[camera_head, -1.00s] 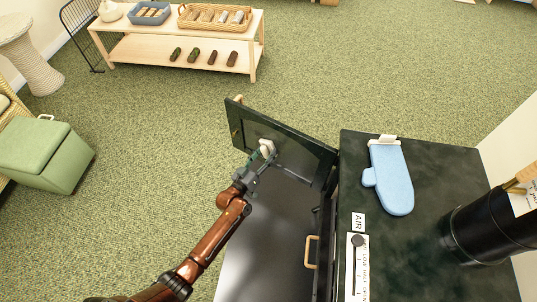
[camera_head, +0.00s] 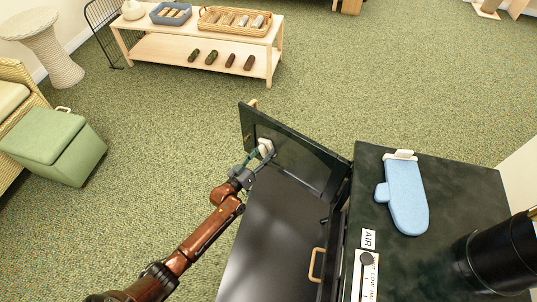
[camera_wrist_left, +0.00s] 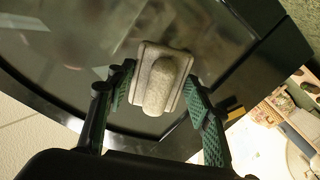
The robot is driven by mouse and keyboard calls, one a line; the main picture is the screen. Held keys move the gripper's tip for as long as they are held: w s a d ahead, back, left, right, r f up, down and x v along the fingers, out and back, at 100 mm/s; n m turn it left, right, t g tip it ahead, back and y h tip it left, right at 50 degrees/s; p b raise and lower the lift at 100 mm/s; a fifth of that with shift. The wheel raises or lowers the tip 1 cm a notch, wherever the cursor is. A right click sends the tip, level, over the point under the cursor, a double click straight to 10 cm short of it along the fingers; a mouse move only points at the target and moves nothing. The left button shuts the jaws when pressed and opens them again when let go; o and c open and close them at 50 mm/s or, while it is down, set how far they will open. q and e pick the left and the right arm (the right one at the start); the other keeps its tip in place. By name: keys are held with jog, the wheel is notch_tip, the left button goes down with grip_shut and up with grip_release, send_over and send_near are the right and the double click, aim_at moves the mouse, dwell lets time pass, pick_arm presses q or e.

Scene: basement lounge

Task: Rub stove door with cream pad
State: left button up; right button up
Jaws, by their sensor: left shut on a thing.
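The dark green stove door (camera_head: 313,168) stands swung open on the left of the stove. Its glass pane (camera_wrist_left: 85,45) fills much of the left wrist view, with hazy pale patches. My left gripper (camera_head: 257,157) is shut on the cream pad (camera_head: 265,146) near the door's free side. In the left wrist view, the pad (camera_wrist_left: 160,80) has a rounded grip ridge between my fingers (camera_wrist_left: 158,88), and its flat base faces the glass. It looks to be against the pane; exact contact is hard to tell. My right gripper is not in view.
The stove top (camera_head: 460,185) carries a blue oven mitt (camera_head: 407,200) and a black flue pipe (camera_head: 495,262). A dark floor plate (camera_head: 275,240) lies below the door. A green ottoman (camera_head: 50,140) and a wooden shelf (camera_head: 195,52) stand farther off on open green carpet.

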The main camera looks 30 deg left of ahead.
aim_at(296, 162)
pick_arm(q)
jog(key=shift+a, duration=0.25)
jog(key=shift+w, duration=0.15)
jog(key=shift+d+r+p, duration=0.15)
jog(key=shift+d+p, duration=0.2)
jog(key=shift+d, duration=0.25)
jog(key=shift+d+p, duration=0.45)
jog(key=shift+d, duration=0.9)
jog(key=shift+d+r+p, duration=0.2)
jog(key=shift+d+p, duration=0.2)
jog(key=shift+d, duration=0.6)
jog(key=shift+c, duration=0.5)
jog(key=shift+s+d+f+p, duration=0.1)
jog(key=shift+s+d+p, duration=0.2)
jog(key=shift+d, duration=0.55)
jog(key=shift+s+d+p, duration=0.1)
jog(key=shift+d+p, duration=0.25)
jog(key=shift+d, duration=0.45)
jog(key=shift+s+d+f, duration=0.15)
jog(key=shift+d+f, duration=0.05)
jog(key=shift+d, duration=0.4)
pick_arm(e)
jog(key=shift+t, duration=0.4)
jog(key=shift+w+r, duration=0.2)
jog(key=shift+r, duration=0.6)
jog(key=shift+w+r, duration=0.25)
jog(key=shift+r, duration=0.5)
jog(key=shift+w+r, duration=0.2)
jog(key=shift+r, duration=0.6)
